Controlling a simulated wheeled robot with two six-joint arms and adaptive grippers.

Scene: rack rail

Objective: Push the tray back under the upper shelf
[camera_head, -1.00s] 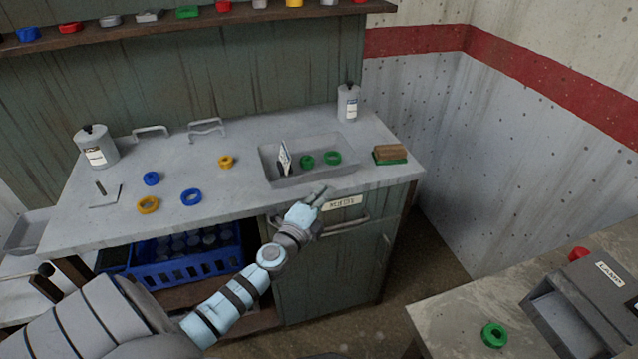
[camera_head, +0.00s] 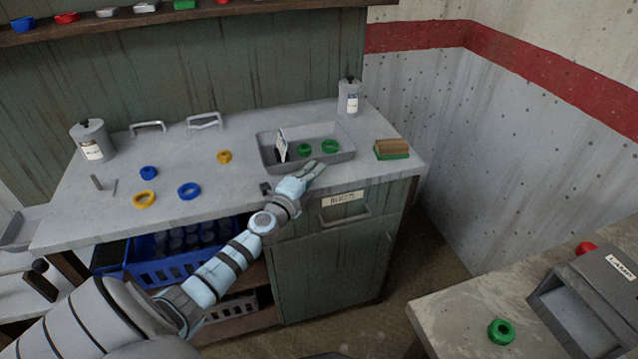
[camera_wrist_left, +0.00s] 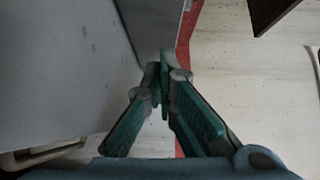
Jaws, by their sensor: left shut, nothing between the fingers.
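My right gripper is not in view.
A grey bottle (camera_head: 349,98) stands behind the tray's right end, and a brown and green block (camera_head: 391,149) lies to its right. Blue (camera_head: 189,191) and yellow rings (camera_head: 224,157) lie to the left. Two metal handles (camera_head: 205,121) stand toward the back.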

